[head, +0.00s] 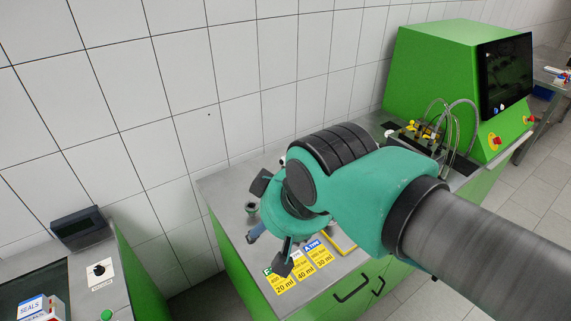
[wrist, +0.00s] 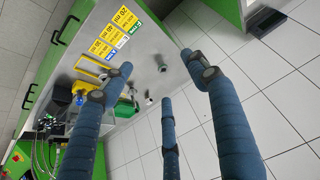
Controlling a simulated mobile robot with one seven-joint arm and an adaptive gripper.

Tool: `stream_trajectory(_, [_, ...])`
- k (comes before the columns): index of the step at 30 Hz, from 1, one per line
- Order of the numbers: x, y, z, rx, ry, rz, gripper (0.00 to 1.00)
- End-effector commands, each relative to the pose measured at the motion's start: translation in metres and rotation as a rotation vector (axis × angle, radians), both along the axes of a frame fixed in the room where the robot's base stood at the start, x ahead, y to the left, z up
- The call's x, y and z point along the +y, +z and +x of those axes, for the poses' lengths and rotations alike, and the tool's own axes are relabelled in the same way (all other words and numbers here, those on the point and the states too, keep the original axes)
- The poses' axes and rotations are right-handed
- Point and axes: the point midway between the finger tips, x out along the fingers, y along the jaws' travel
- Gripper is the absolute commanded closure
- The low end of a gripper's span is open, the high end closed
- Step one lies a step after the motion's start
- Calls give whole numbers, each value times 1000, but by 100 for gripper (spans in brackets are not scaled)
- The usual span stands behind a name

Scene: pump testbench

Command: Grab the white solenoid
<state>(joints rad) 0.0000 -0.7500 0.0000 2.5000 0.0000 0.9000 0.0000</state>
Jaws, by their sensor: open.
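My gripper (head: 266,226) is open over the steel bench top, its fingers spread and nothing between them. In the wrist view its three blue fingers (wrist: 163,75) reach towards the bench. A small dark-and-white part (wrist: 149,100) and a small whitish part (wrist: 131,91) lie further along. I cannot tell for sure which is the white solenoid. In the head view a small part (head: 251,208) shows beside the gripper; my arm hides much of the bench.
Yellow volume labels (head: 306,262) lie at the bench front. A yellow frame (wrist: 91,68) and a green item (wrist: 125,107) lie near the fingers. A green machine with a screen (head: 455,80) and looping tubes (head: 450,125) stands at the right. A tiled wall is behind.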

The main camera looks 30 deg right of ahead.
Motion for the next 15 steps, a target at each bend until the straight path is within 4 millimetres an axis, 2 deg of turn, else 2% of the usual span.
stream_trajectory(8, [-1, 4, 5, 3, 0, -1, 41])
stream_trajectory(15, [-7, 21, 32, 22, -2, -7, 41])
